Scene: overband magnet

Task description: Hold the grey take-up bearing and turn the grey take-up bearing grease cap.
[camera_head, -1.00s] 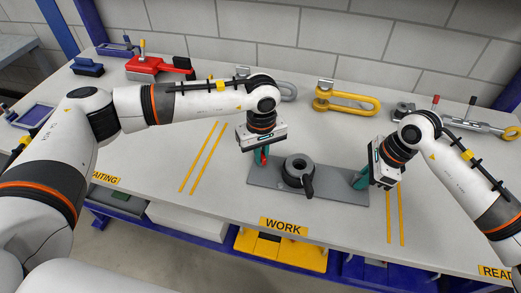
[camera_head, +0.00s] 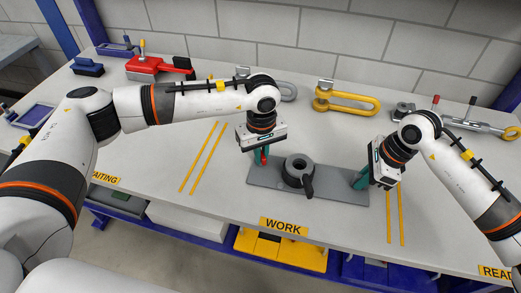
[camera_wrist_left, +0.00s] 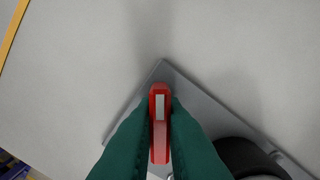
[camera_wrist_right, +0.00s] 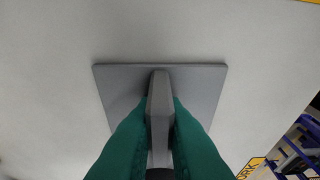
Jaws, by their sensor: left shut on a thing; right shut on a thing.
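The grey take-up bearing (camera_head: 232,172) lies on the table behind the WORK label, a flat plate with a dark ring housing and dark lever in its middle. A red upright piece (camera_wrist_left: 160,125), apparently its grease cap, stands at the plate's left end. My left gripper (camera_head: 262,157) is shut on this red piece from above; its teal fingers flank it in the left wrist view. My right gripper (camera_head: 361,180) is shut on a grey upright lug (camera_wrist_right: 160,100) at the plate's right end. The fingers hide the lower parts of both pieces.
A yellow shackle-like part (camera_head: 345,103) and a grey one stand behind. A red tool (camera_head: 155,66) lies at the back left, and a turnbuckle-like part (camera_head: 480,125) at the back right. Yellow floor-style lines mark the table on both sides. The table's front edge is close.

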